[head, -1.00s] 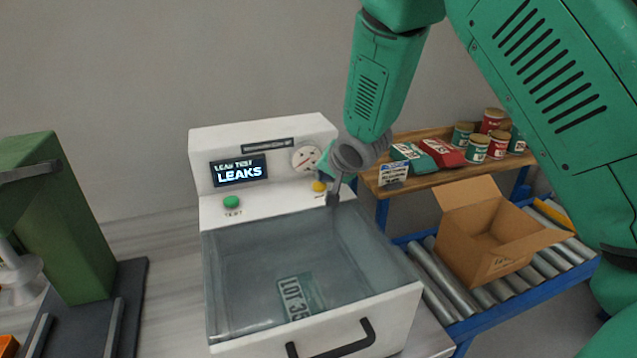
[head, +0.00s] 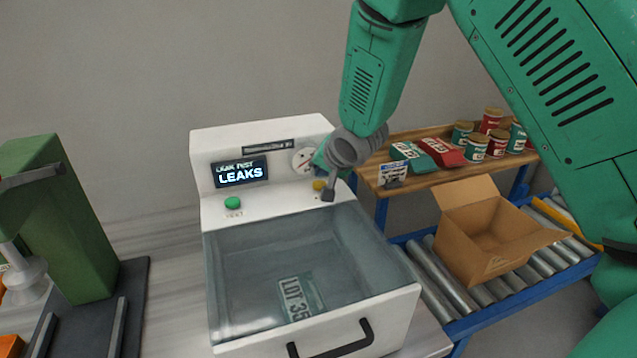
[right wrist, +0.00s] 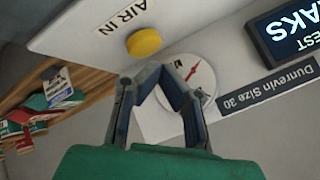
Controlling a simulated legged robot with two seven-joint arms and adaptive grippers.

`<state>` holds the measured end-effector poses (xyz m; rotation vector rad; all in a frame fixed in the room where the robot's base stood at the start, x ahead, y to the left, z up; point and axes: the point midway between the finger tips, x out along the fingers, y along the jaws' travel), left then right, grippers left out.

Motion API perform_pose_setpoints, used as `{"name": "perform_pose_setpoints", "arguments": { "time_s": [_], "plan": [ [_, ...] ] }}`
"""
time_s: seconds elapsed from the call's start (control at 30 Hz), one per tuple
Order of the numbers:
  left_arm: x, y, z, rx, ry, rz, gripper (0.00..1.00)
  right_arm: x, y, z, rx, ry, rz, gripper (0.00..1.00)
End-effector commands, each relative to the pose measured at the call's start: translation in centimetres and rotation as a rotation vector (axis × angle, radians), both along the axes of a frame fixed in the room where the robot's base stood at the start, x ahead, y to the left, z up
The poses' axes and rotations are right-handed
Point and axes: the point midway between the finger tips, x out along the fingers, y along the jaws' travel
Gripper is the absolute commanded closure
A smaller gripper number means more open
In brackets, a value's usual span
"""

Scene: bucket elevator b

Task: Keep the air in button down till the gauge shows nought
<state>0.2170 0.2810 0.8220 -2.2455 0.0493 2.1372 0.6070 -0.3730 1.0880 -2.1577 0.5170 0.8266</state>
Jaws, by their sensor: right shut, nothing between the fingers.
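The yellow air in button (head: 319,185) is on the white leak tester's sloped panel, partly hidden by my right gripper in the head view. In the right wrist view the yellow button (right wrist: 144,42) sits beside the words AIR IN. My right gripper (head: 328,195) is shut and empty, close beside the button; I cannot tell whether it touches. The round gauge (right wrist: 190,80) is partly behind my fingers (right wrist: 155,72). Its red needle shows, but its reading is unclear; the gauge (head: 303,160) is also partly covered in the head view. My left gripper is not seen.
The tester's screen (head: 240,172) reads LEAKS. A green button (head: 232,203) is at the panel's left. A clear-lidded chamber with a black handle (head: 331,340) is in front. An open carton (head: 487,237) stands on rollers at right. A green machine (head: 55,220) stands at left.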

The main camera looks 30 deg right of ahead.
Motion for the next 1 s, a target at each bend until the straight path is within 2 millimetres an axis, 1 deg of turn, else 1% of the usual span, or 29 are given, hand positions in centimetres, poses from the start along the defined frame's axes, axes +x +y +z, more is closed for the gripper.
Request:
{"name": "perform_pose_setpoints", "arguments": {
  "time_s": [0.17, 0.5, 0.6, 1.0],
  "plan": [
    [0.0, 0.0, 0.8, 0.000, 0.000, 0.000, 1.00, 0.0, 0.0, 1.0, 0.000, -0.001, 0.000, 1.00],
    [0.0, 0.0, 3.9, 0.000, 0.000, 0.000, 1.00, 0.0, 0.0, 4.5, 0.002, -0.002, -0.001, 1.00],
    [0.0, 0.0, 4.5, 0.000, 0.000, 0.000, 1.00, 0.0, 0.0, 5.1, 0.001, -0.001, -0.001, 1.00],
    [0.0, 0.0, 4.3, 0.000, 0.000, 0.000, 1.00, 0.0, 0.0, 5.0, 0.000, -0.001, 0.000, 1.00]
  ]
}}
